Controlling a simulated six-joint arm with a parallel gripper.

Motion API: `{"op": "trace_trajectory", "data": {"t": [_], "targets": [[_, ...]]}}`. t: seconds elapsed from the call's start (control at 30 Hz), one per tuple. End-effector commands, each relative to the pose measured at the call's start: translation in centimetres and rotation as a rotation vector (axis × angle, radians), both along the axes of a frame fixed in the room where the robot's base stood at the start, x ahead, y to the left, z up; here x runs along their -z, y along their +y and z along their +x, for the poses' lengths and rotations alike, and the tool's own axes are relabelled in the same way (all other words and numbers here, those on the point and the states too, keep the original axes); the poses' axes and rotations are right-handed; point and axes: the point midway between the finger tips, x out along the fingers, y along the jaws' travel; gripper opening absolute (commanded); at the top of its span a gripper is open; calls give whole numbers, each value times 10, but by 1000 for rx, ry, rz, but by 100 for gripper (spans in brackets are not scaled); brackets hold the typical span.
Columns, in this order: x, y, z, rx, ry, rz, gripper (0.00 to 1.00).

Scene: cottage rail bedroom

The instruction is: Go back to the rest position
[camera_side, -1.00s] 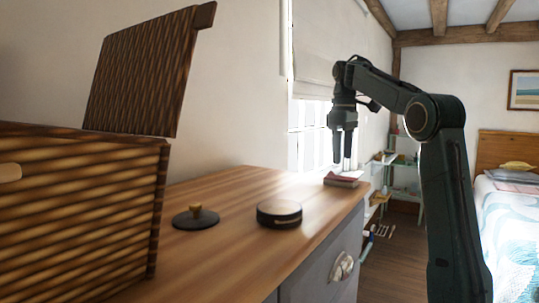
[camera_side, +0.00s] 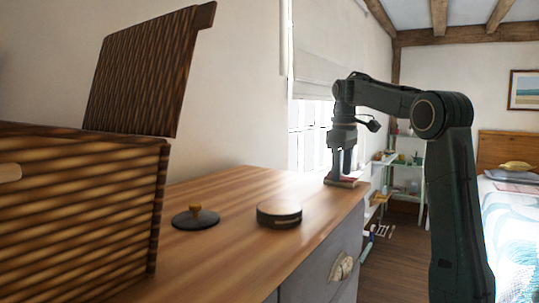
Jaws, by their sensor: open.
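My gripper (camera_side: 342,167) points down at the far right end of the wooden dresser top (camera_side: 235,190). Its fingers are apart. The fingertips are low, at a small red book or stack (camera_side: 347,182), and partly cover it. I cannot tell whether they touch it.
A large woven basket (camera_side: 75,215) with its lid (camera_side: 150,75) raised stands at the left. A dark disc with a wooden knob (camera_side: 196,217) and a round dark tin (camera_side: 279,214) lie on the dresser. A bed (camera_side: 512,235) and shelves (camera_side: 400,172) are behind. Bare wood lies between.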

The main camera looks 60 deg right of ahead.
Motion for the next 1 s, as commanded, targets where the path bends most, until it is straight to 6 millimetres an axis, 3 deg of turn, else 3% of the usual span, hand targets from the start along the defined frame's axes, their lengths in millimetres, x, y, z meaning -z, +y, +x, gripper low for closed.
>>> {"op": "trace_trajectory", "data": {"t": [0.6,1.0], "targets": [[-50,0,0,0,-1,-1,70],[-60,0,0,0,1,0,70]]}}
